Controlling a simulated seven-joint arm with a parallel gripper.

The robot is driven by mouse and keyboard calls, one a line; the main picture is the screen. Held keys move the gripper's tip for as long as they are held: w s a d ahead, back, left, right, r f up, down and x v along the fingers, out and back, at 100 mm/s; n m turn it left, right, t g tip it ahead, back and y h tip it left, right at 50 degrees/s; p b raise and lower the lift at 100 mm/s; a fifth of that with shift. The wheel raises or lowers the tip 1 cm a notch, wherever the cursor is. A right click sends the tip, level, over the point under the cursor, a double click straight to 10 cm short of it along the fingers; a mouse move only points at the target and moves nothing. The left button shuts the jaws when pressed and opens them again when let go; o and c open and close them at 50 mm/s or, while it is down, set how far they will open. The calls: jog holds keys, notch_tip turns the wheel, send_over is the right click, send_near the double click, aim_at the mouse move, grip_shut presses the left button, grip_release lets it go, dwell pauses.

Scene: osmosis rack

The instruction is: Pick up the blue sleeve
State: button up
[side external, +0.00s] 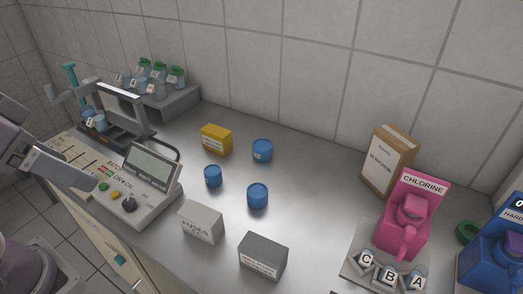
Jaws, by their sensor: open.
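I cannot tell from this view which is the blue sleeve. A small blue part (97,118) also sits in the grey frame device (125,101) at the left. My gripper (62,168) is at the left edge, above the control panel and well apart from the three cylinders. It is open and appears empty; its fingertips are hard to make out.
A control panel with a screen (153,166) lies between my gripper and the cylinders. A yellow box (216,139), a fuses box (201,222) and a grey box (263,256) surround the cylinders. A cardboard box (387,160) and pink chlorine unit (412,218) stand right.

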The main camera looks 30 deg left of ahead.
jog(key=shift+o, duration=1.3)
jog(key=shift+w, duration=0.1)
jog(key=n+t, duration=0.2)
jog(key=t, duration=0.4)
send_over(259, 150)
jog(key=s+d, duration=0.1)
jog(key=s, duration=0.6)
notch_tip(259, 150, down, 15)
jog(key=shift+m+t+y, duration=0.3)
jog(key=shift+t+y, duration=0.4)
jog(key=shift+t, duration=0.2)
jog(key=w+f, duration=0.1)
jog(key=f, duration=0.2)
jog(key=w+f, duration=0.1)
jog(key=f, duration=0.6)
jog(key=shift+w, duration=0.4)
jog(key=x, duration=0.4)
jog(key=r+x, duration=0.1)
jog(key=x, duration=0.2)
jog(key=shift+w+a, duration=0.15)
jog(key=shift+a, duration=0.25)
jog(key=c, duration=1.5)
jog(key=shift+o, duration=0.2)
jog(key=shift+r, duration=0.1)
